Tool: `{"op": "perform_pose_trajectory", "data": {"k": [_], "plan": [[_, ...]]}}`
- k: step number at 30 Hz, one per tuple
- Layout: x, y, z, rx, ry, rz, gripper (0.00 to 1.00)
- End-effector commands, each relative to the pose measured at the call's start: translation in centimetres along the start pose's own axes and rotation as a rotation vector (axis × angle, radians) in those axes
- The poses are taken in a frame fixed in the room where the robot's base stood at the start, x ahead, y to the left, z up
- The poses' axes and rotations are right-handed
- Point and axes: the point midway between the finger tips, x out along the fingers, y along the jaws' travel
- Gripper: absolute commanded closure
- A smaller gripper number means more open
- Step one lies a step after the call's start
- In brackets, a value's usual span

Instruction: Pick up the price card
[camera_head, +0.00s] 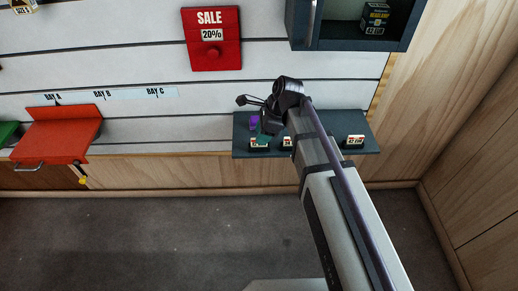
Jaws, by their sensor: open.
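My gripper (248,101) is open and empty, pointing left above the shelf's left part, apart from the cards. My arm hides the middle of the shelf.
A purple item (254,121) sits on the shelf below my gripper. A red SALE sign (212,45) hangs on the slatted wall. A dark cabinet (350,35) holding a box is above right. A red flap bin (60,135) is at the left. Floor below is clear.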

Motion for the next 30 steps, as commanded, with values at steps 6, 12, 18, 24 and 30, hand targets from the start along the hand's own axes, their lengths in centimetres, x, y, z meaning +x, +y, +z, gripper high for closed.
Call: {"op": "perform_pose_trajectory", "data": {"k": [6,12,18,24,30], "plan": [[3.0,0.0,-0.2,-0.001,0.0,0.0,0.58],[2.8,0.0,-0.1,-0.001,0.0,0.0,0.64],[2.8,0.0,-0.1,-0.001,0.0,0.0,0.83],[2.8,0.0,-0.1,-0.001,0.0,-0.001,1.0],[2.8,0.0,-0.1,-0.001,0.0,0.0,1.0]]}}
